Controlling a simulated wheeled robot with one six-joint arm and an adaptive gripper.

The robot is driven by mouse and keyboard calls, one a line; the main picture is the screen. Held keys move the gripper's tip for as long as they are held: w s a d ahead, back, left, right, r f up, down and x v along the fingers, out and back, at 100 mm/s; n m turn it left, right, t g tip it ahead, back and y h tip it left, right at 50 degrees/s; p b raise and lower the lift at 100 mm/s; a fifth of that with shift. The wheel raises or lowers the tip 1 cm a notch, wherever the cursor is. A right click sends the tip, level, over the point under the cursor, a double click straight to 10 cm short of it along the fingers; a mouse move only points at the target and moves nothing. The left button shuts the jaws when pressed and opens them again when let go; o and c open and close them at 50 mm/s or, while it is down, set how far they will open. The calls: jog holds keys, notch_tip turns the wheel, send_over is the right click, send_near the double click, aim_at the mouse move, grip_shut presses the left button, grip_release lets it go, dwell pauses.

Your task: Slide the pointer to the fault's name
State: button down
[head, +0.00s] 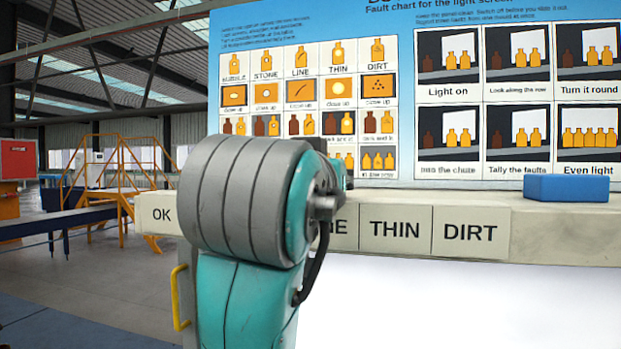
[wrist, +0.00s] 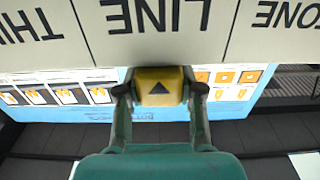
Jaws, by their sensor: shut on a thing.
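In the wrist view a yellow pointer block (wrist: 157,86) with a black triangle sits between the two fingers of my gripper (wrist: 160,94), which is shut on it. The triangle points toward the LINE label (wrist: 155,20), which reads upside down there; the pointer is roughly at its middle. The THIN label (wrist: 30,25) is to its left and part of the STONE label (wrist: 285,15) to its right. In the head view my arm hides the pointer, the gripper and several labels. The OK (head: 156,214), THIN (head: 395,230) and DIRT (head: 470,232) labels show on the pale rail.
A blue block (head: 566,188) lies on top of the rail at the right. Behind the rail stands a fault chart (head: 450,180) with bottle pictures. A white lit panel (head: 450,305) is below the rail. Yellow steps (head: 122,180) stand far back left.

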jog(key=c, duration=0.7)
grip_release()
jog(key=v, duration=1.2)
